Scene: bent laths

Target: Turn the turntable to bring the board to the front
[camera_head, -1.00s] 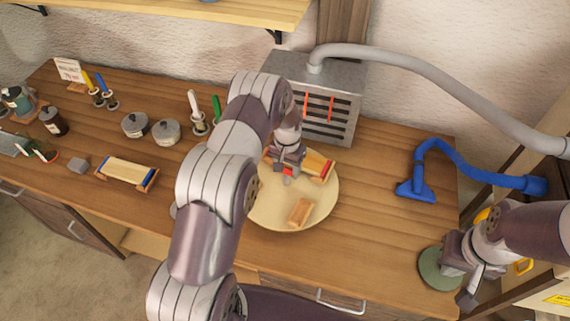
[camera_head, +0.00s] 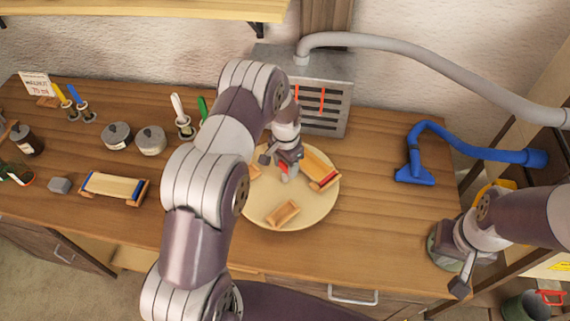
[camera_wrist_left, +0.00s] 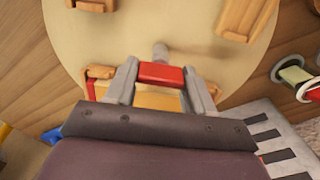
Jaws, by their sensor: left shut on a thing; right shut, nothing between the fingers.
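The round pale turntable (camera_head: 300,217) sits on the bench in front of the grey slotted box. On its right side lies a pale board (camera_head: 318,165) in a wooden holder with a red strip. Two smaller wooden pieces are on the disc, one at the front (camera_head: 283,213) and one at the left, partly hidden by my arm. My right gripper (camera_head: 460,285) is shut and empty at the right.
A blue hose nozzle (camera_head: 414,174) lies right of the turntable. A grey slotted box (camera_head: 325,105) stands behind it. At left are a blue-ended holder with a board (camera_head: 112,187), lidded pots (camera_head: 150,140) and brushes. A green round thing (camera_head: 436,250) is partly hidden by my right arm.

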